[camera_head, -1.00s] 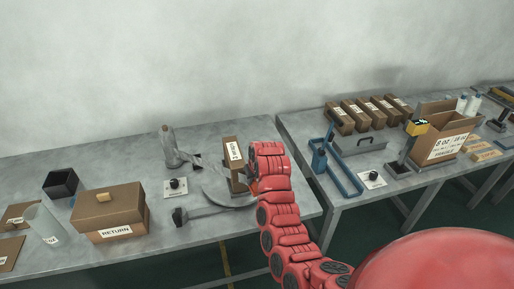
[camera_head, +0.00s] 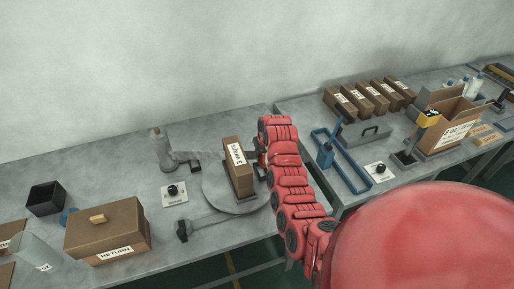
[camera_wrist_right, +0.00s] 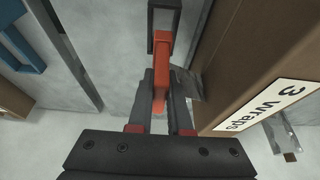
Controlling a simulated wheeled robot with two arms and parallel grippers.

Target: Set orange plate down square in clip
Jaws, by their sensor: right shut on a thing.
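An orange plate (camera_wrist_right: 161,75) is an upright narrow strip in the right wrist view, between the dark fingers of my right gripper (camera_wrist_right: 163,100). The gripper is shut on it. The plate's far end meets a dark rectangular frame, apparently the clip (camera_wrist_right: 151,30); I cannot tell if it is seated or square in it. In the head view my right gripper (camera_head: 262,160) is beside the right side of a brown box, its fingertips mostly hidden; plate and clip cannot be made out there. My left gripper is not in view.
The brown box labelled "3 wraps" (camera_head: 238,172) stands on a round grey plate (camera_head: 215,190), close beside the gripper; it also fills the right of the wrist view (camera_wrist_right: 260,70). A RETURN box (camera_head: 105,235) is at left. A blue frame (camera_head: 345,160) is on the right table.

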